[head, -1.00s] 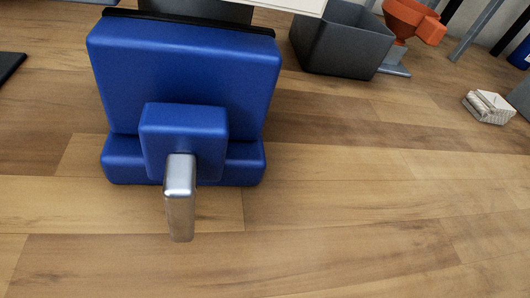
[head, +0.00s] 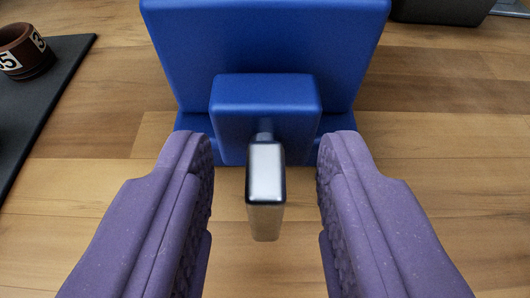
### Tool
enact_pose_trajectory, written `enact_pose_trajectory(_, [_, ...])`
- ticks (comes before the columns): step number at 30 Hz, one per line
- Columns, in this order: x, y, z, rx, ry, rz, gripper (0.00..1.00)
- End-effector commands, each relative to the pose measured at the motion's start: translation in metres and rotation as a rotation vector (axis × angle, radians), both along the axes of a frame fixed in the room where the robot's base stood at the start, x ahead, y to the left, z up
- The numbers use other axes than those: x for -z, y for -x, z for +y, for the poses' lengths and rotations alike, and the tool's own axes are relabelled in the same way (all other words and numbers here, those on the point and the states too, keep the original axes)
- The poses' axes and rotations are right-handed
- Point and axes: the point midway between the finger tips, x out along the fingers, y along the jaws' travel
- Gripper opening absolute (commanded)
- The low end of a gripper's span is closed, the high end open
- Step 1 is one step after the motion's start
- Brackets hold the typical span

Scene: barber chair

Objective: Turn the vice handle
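The blue vice (head: 265,45) stands on the wooden surface ahead, upper middle of the head view. Its silver handle (head: 265,185) sticks out of the blue front block (head: 235,105) toward me, with its flat bar hanging downward. My gripper (head: 265,168) has two purple fingers, spread wide open. One finger is to the left of the handle and one to the right, with clear gaps on both sides. Neither finger appears to touch the handle. The fingertips partly cover the vice's lower base.
A dark mat (head: 50,90) lies at the left with a brown numbered ring-like object (head: 27,62) on it. A dark grey bin (head: 440,10) shows at the top right. The wooden surface (head: 450,130) on the right is clear.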

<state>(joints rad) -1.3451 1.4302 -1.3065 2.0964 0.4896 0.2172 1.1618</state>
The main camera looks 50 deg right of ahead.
Motion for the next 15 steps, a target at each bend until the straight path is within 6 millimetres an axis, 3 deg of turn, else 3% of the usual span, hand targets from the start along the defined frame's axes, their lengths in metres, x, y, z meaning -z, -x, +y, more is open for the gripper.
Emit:
enact_pose_trajectory(3, [-0.0002, 0.0001, 0.0003, 0.0, 0.0, 0.0, 0.38])
enact_pose_trajectory(8, [-0.0002, 0.0002, 0.0004, 0.0, 0.001, 0.001, 0.02])
enact_pose_trajectory(15, [-0.0002, 0.0002, 0.0006, 0.0, 0.004, 0.005, 0.0])
